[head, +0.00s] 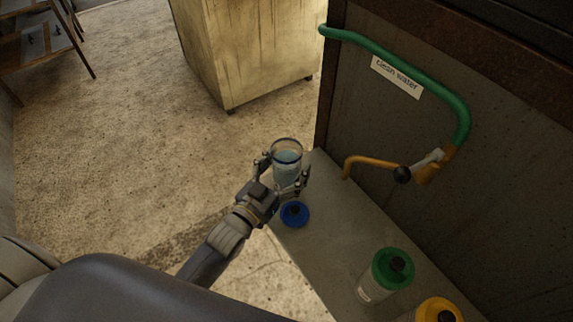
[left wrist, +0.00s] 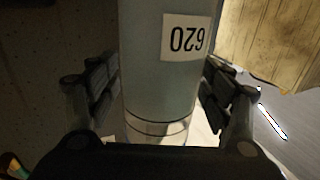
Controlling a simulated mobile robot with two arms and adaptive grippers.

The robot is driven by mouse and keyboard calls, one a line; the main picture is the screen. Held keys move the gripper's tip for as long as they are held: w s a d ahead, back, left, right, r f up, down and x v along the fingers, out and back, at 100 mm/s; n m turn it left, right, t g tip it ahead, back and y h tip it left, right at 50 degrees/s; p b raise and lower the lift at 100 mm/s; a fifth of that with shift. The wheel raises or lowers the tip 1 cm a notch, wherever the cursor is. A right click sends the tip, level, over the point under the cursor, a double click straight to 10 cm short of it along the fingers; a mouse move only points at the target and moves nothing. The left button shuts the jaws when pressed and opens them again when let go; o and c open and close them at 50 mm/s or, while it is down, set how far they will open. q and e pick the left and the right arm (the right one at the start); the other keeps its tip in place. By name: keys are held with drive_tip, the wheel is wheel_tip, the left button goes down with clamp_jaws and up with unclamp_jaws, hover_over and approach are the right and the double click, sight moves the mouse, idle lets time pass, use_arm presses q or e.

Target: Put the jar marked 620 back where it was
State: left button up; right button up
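The jar marked 620 (head: 287,163) is a clear, lidless glass jar with bluish liquid in it. My left gripper (head: 285,177) is around it at the far end of the grey counter (head: 337,222). A blue lid (head: 295,214) with a dark knob lies on the counter just beside the gripper. My right gripper is not in view.
A jar with a green lid (head: 388,268) and one with a yellow lid (head: 438,311) stand nearer on the counter. An orange tap spout (head: 368,161) and green pipe (head: 405,68) labelled "clean water" (head: 397,77) are on the wall. A wooden cabinet (head: 245,50) stands behind.

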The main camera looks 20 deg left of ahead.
use_arm(q)
drive_tip(key=shift+r, duration=0.2)
drive_tip(key=v, duration=1.2)
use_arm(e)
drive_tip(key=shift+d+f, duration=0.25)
use_arm(q)
drive_tip(key=shift+f, duration=0.1)
